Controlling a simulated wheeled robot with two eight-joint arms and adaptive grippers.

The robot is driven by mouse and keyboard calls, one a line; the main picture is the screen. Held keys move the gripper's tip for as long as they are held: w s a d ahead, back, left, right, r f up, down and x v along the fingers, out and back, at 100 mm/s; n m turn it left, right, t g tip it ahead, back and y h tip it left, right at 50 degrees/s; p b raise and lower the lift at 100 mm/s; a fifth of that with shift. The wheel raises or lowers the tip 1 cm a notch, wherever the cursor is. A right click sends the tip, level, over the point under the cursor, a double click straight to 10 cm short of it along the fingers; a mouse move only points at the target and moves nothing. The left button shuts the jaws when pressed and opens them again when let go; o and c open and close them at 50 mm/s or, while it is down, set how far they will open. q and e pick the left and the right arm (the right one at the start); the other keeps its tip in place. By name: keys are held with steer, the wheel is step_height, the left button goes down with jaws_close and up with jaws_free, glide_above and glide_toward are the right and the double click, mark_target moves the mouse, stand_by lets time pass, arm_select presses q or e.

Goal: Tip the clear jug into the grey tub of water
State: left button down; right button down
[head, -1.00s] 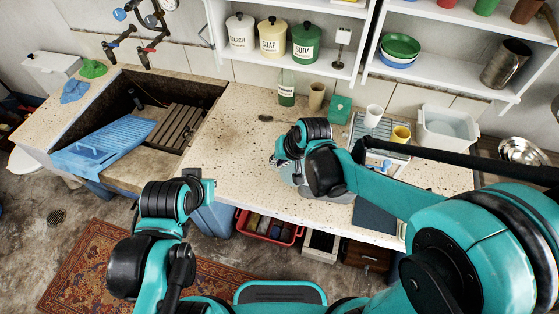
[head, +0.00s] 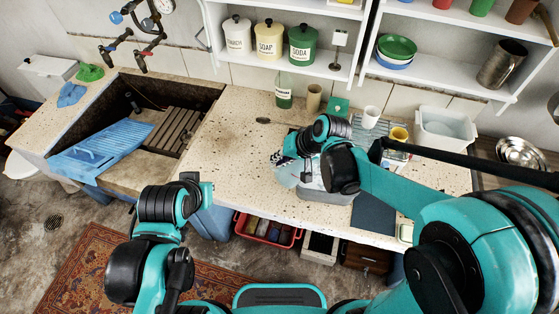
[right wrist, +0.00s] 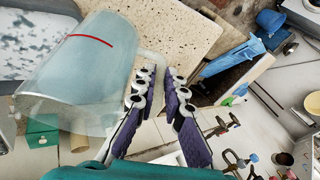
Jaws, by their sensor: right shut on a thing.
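The clear jug (right wrist: 85,75) has a red line on its side and fills the left of the right wrist view. In the head view its pale wall (head: 286,174) shows just below my right gripper (head: 287,158). My right gripper (right wrist: 156,95) is shut on the jug's handle and holds the jug by the grey tub (head: 328,196). The tub (right wrist: 12,88), with pale, mottled water, lies partly behind the jug in the wrist view. I cannot tell how far the jug is tilted. My left arm is folded at front left; its fingers do not show.
The speckled counter (head: 235,145) is clear left of the jug. A white basin (head: 445,130) is at right.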

stand_by(0.6)
steer(key=shift+w+d+r+y+b, duration=0.2)
steer(key=shift+d+y+b, duration=0.4)
steer(key=shift+y, duration=0.1)
steer(key=shift+r, duration=0.25)
steer(key=shift+w+d+m+g+y+b, duration=0.15)
steer(key=shift+d+m+g+y+b, duration=0.2)
steer(key=shift+d+y+b, duration=0.5)
steer(key=shift+d+r+y+b, duration=0.1)
steer(key=shift+r+y+b, duration=0.05)
steer(key=shift+y+b, duration=0.15)
stand_by(0.7)
